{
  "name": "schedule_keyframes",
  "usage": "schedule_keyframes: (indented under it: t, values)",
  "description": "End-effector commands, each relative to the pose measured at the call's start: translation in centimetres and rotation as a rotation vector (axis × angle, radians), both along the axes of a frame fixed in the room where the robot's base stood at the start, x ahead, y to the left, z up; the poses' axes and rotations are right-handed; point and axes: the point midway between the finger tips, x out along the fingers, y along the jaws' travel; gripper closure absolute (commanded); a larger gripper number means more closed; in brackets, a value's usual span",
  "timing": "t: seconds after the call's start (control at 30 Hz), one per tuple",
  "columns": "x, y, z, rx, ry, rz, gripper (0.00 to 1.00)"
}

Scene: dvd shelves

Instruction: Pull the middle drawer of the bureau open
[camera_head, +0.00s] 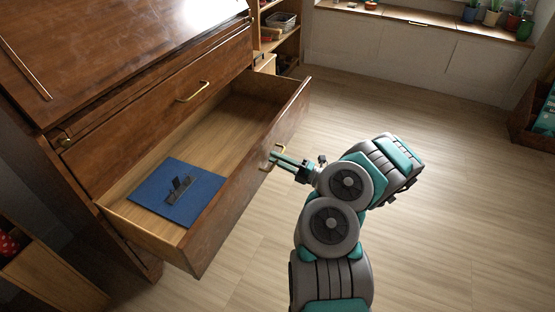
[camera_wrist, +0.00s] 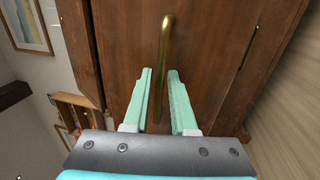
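The brown wooden bureau (camera_head: 110,62) stands at the left in the head view. Its drawer (camera_head: 228,200), directly below a shut drawer (camera_head: 150,105), is pulled far out. The open drawer's brass handle (camera_head: 280,148) is on its front face. My gripper (camera_head: 276,159) is at this handle, reaching in from the right. In the wrist view, the handle (camera_wrist: 167,35) runs between the two teal fingers of my gripper (camera_wrist: 160,72). The fingers are apart, with a gap beside the handle, so they look open around it rather than clamped. Any contact is hard to see.
A blue mat (camera_head: 205,190) with a small dark object lies inside the open drawer. Wooden shelves (camera_head: 285,45) stand behind the bureau, and a low white cabinet (camera_head: 400,50) with potted plants lines the back. A wooden crate (camera_head: 530,125) is at the right. The floor between is clear.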

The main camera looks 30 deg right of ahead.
Motion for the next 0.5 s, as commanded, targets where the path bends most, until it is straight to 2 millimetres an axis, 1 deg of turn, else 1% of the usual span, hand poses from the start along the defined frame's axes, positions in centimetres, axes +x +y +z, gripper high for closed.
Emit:
schedule_keyframes:
  t: [0.13,0.23,0.5]
  values:
    - [-0.1,-0.1,0.0,0.0,0.0,-0.001,0.75]
    - [-0.8,-0.7,-0.2,0.0,0.0,-0.002,0.75]
    - [-4.3,-3.3,-1.1,-0.002,0.001,-0.003,0.75]
